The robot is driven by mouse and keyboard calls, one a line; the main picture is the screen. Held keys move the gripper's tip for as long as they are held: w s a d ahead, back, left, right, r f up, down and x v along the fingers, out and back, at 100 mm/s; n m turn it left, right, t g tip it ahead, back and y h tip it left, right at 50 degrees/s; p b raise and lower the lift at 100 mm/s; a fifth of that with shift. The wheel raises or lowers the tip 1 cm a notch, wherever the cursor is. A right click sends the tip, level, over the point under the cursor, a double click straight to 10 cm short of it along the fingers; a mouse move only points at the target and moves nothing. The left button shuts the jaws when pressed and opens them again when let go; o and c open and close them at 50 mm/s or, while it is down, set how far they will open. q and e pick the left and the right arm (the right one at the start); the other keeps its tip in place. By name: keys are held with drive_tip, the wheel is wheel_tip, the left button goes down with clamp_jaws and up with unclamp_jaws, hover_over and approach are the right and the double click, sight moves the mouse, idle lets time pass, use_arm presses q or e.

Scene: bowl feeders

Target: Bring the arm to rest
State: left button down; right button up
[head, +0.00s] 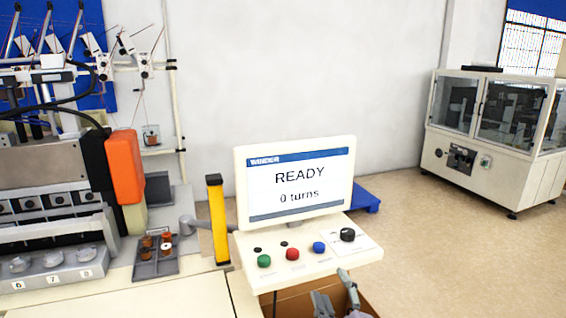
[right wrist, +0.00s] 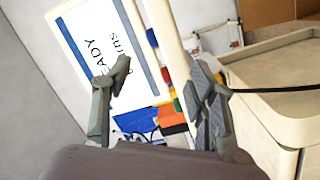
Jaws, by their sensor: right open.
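My right gripper (head: 333,287) shows at the bottom edge of the head view, in front of and below the control panel (head: 305,250). Its two fingers stand apart in the right wrist view (right wrist: 160,70), with nothing between them. Beyond the fingers in that view is the tilted winder screen (right wrist: 100,60). In the head view the screen (head: 297,183) reads "READY" and "0 turns". My left gripper is in neither view.
A dark tray (head: 156,264) holds copper-coloured spools. An enclosed machine (head: 490,125) stands far right, with open floor before it.

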drive_tip(key=s+d+f+m+g+h, duration=0.2)
drive_tip(key=s+d+f+m+g, duration=0.15)
drive_tip(key=s+f, duration=0.3)
drive_tip(key=s+d+f+m+g+h, duration=0.1)
drive_tip(key=s+d+f+m+g, duration=0.3)
drive_tip(key=f, duration=0.4)
drive_tip(key=s+d+f+m+g, duration=0.1)
drive_tip(key=s+f+m+g, duration=0.2)
drive_tip(key=s, duration=0.6)
drive_tip(key=s+d+f+m+g, duration=0.15)
drive_tip(key=s+f+g, duration=0.3)
drive_tip(key=s, duration=0.55)
wheel_tip(320, 180, down, 27)
drive_tip(key=s+n, duration=0.1)
drive_tip(key=s, duration=0.1)
drive_tip(key=s+d+f+g, duration=0.1)
drive_tip(key=s+d+f, duration=0.2)
drive_tip(key=s+f, duration=1.3)
drive_tip(key=shift+s+g, duration=0.3)
drive_tip(key=shift+g, duration=0.1)
